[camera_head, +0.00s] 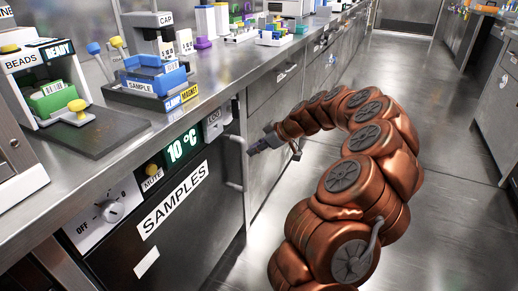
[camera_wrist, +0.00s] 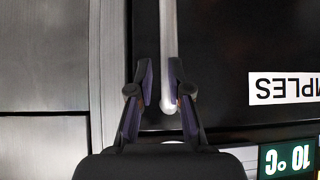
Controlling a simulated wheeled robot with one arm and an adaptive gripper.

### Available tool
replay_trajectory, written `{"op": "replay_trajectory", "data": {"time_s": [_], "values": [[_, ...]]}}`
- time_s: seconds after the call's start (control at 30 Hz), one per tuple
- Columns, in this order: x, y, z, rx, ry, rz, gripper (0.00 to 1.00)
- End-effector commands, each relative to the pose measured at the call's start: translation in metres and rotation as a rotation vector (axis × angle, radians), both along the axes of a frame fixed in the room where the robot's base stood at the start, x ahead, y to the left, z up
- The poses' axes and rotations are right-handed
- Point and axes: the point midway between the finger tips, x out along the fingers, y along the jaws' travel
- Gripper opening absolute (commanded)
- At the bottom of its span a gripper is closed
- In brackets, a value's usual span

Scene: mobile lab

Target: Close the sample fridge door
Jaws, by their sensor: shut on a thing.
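The sample fridge door (camera_head: 135,235) is a dark panel with a white SAMPLES label, at the lower left of the head view. It looks close to flush with the cabinet front; I cannot tell if a small gap is left. Its pale upright bar handle (camera_head: 236,165) is near the door's right edge. My gripper (camera_head: 252,149) reaches it from the right. In the wrist view the handle (camera_wrist: 168,45) runs between the fingers of my gripper (camera_wrist: 160,85), which are shut on it near its end. The dark door (camera_wrist: 230,45) lies behind.
Above the door are a control strip with a knob (camera_head: 113,211) and a green 10 °C display (camera_head: 183,146). Grey cabinet fronts (camera_head: 270,130) continue to the right. The metal counter (camera_head: 165,110) carries lab racks. The floor aisle (camera_head: 440,130) is clear on the right.

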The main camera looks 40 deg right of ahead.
Motion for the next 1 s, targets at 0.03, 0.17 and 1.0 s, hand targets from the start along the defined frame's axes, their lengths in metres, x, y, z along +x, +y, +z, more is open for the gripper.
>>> {"op": "replay_trajectory", "data": {"time_s": [0.03,0.17,1.0], "values": [[0.007,0.009,0.001,0.012,-0.009,0.007,0.00],[0.000,0.001,0.001,0.009,-0.012,0.006,0.00],[-0.079,-0.070,0.069,0.000,-0.010,-0.003,0.00]]}}
